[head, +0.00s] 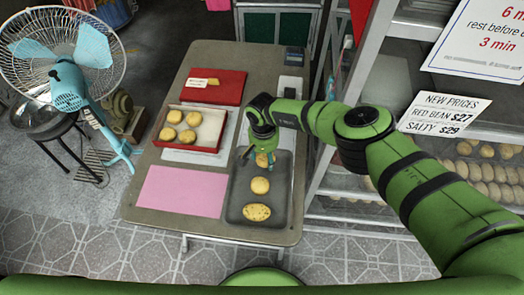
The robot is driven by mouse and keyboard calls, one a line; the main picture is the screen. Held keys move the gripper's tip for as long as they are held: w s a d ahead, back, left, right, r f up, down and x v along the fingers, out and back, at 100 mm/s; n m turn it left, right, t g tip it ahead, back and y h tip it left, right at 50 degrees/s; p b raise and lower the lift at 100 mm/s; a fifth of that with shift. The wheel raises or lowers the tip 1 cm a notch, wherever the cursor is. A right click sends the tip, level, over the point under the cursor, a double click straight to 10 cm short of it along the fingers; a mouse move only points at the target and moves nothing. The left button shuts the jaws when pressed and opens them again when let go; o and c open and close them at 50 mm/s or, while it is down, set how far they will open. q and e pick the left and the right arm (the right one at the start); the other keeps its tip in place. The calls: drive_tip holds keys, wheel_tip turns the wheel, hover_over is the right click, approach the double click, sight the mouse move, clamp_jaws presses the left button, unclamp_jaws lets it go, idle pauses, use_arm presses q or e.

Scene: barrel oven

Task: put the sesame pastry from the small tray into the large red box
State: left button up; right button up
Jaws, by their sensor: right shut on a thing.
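The small grey tray (283,190) lies at the right of the table. An oval, speckled pastry (257,212), which looks like the sesame one, lies at its near end. A plain round pastry (260,185) lies just beyond it. My right gripper (259,158) points down over the tray's far part, shut on a third pastry (262,160), mostly hidden by the fingers. I cannot tell that pastry's kind or whether it touches the tray. The large red box (190,148), left of the tray, has a pale lining and several round pastries inside. My left gripper is not in view.
A red lid-like piece (225,88) with a small card lies behind the box. A pink sheet (183,190) lies in front of it. A glass-fronted shelf (330,180) stands close on the right, beside my right arm. A fan (68,85) stands left of the table.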

drive_tip(key=s+d+r+p, duration=0.6)
drive_tip(key=s+d+p, duration=0.1)
drive_tip(key=d+p, duration=0.1)
